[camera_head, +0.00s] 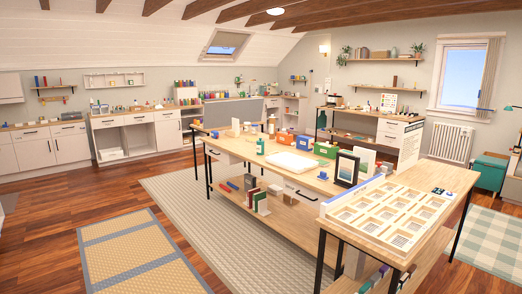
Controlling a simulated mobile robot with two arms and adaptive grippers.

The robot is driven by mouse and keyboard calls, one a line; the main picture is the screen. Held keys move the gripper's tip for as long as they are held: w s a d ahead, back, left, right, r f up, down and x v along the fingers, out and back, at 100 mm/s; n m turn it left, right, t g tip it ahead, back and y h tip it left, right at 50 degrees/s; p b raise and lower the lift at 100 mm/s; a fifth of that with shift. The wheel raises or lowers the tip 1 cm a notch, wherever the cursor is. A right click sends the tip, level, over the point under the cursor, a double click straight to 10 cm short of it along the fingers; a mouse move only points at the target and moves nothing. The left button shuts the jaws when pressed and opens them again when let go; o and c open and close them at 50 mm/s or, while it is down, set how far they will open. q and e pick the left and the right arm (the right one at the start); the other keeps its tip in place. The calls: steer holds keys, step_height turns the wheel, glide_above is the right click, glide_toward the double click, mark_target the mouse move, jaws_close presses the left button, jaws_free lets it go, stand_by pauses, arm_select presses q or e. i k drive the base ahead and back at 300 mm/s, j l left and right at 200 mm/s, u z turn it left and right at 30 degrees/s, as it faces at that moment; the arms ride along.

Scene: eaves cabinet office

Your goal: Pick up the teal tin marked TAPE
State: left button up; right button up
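I cannot make out a teal tin marked TAPE in the head view; small items on the counters and shelves are too small to read. A small teal-green bottle-like item (260,147) stands on the long wooden table (222,146) in the middle, with no readable marking. A red bin (286,136), a blue bin (302,143) and a green bin (326,150) stand farther right on that table. Neither of my grippers is in view.
A table with a compartment tray (388,213) stands at the near right. A framed picture (347,169) stands behind it. White cabinets (66,151) line the left wall. A yellow mat (140,255) and wooden floor lie open at the left. A teal cabinet (490,170) stands far right.

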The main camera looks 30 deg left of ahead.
mark_target(260, 146)
steer(key=i+j+u, duration=0.25)
steer(key=i+u, duration=0.3)
steer(key=i, duration=0.15)
steer(key=i+j+u, duration=0.25)
steer(key=i+u, duration=0.2)
steer(key=i, duration=0.15)
steer(key=i+u, duration=0.45)
steer(key=i, duration=0.15)
steer(key=i+l+u, duration=0.2)
steer(key=i+u, duration=0.25)
steer(key=i, duration=0.15)
steer(key=i+z, duration=0.3)
steer(key=i, duration=0.25)
steer(key=i+j+z, duration=0.15)
steer(key=i+z, duration=0.2)
steer(key=i, duration=0.15)
steer(key=i+j+z, duration=0.3)
steer(key=i, duration=0.2)
